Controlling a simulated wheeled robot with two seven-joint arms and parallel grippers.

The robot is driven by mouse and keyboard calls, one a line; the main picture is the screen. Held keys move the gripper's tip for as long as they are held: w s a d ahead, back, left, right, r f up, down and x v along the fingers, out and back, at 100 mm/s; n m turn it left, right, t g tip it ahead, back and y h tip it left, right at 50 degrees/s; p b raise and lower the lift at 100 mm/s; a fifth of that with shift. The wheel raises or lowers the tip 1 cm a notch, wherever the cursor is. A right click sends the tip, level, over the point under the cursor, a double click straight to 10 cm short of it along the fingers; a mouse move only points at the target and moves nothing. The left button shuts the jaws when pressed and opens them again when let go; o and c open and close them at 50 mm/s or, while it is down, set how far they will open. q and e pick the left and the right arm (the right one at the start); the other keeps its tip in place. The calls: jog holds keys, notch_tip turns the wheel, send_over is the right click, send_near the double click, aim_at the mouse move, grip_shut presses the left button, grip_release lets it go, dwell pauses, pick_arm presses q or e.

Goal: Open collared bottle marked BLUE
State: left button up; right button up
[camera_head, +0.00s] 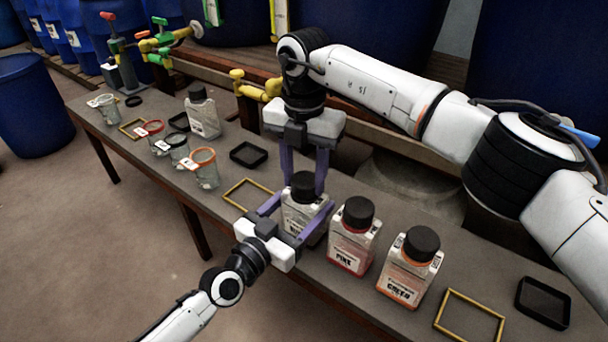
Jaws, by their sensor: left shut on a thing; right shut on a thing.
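A clear collared bottle (298,219) with a black cap (305,184) stands upright on the long table, and its label is mostly hidden and too small to read. My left gripper (301,209) reaches in from the lower left, its purple fingers shut on the bottle's body. My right gripper (305,187) points down from above, its purple fingers shut on the black cap. The cap sits on the bottle's neck. To the right stand a bottle marked PINK (352,240) and an orange-tinted bottle whose label seems to read GREEN (408,270), both capped.
Another black-capped bottle (203,117) stands farther back. Several glass beakers with coloured rims, one orange (203,168), line the left part. A black tray (248,155), a yellow frame (469,318) and a black tray (543,302) lie on the table. Yellow valves (252,86) run behind.

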aim_at(304, 180)
jog(key=shift+r, duration=0.2)
jog(key=shift+r, duration=0.9)
jog(key=shift+r, duration=2.05)
pick_arm(q)
jog(key=o, duration=1.6)
